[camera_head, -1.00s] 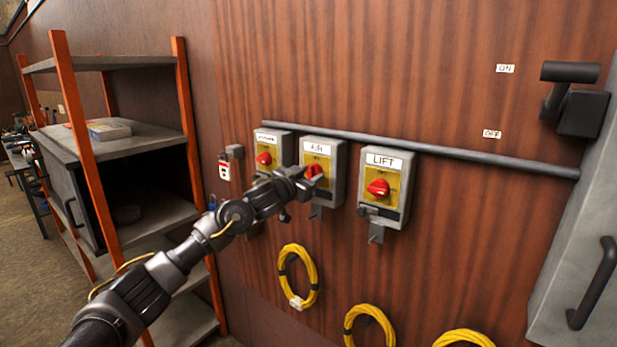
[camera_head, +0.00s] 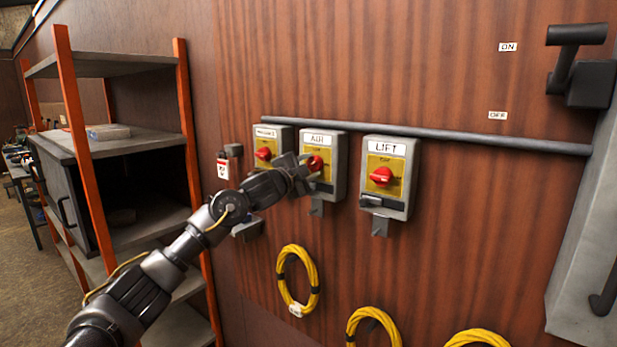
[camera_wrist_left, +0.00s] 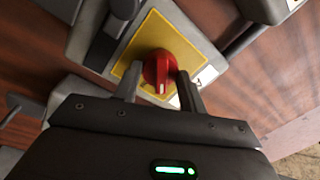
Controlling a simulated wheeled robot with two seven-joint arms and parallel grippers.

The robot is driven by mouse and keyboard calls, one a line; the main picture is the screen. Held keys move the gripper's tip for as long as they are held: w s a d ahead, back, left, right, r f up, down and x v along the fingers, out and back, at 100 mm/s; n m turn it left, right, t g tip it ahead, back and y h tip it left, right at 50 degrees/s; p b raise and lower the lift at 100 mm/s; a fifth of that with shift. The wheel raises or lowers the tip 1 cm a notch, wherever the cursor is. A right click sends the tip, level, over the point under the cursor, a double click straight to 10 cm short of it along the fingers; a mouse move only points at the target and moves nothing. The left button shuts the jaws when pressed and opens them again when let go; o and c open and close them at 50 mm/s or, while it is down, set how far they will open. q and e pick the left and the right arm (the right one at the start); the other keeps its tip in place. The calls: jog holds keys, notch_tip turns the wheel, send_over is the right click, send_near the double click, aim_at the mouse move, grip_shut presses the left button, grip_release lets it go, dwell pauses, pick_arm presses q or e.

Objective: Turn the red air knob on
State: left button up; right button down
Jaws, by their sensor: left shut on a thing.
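The red air knob (camera_head: 315,162) sits on a yellow plate on the middle grey switch box (camera_head: 340,165), whose label seems to read AIR. My left gripper (camera_head: 306,172) reaches it from the lower left and hides part of the box. In the left wrist view the red knob (camera_wrist_left: 158,72) stands between the two dark fingers of my left gripper (camera_wrist_left: 159,78), which is shut on it. My right gripper is in neither view.
The LIFT box (camera_head: 390,200) with its red knob is close on the right, and another red-knob box (camera_head: 270,134) is on the left. A grey pipe (camera_head: 460,141) runs above them. Yellow cable coils (camera_head: 300,280) hang below. An orange-post shelf (camera_head: 77,140) stands at left.

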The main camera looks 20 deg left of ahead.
pick_arm(q)
jog(key=m+b, duration=0.2)
jog(key=m, duration=0.2)
jog(key=shift+f+m+h+b, duration=0.1)
jog(key=shift+m+h+b, duration=0.2)
jog(key=shift+m+b, duration=0.1)
jog(key=shift+a+m+h+b, duration=0.1)
jog(key=shift+m+h+b, duration=0.5)
jog(key=shift+m, duration=1.4)
jog(key=o, duration=1)
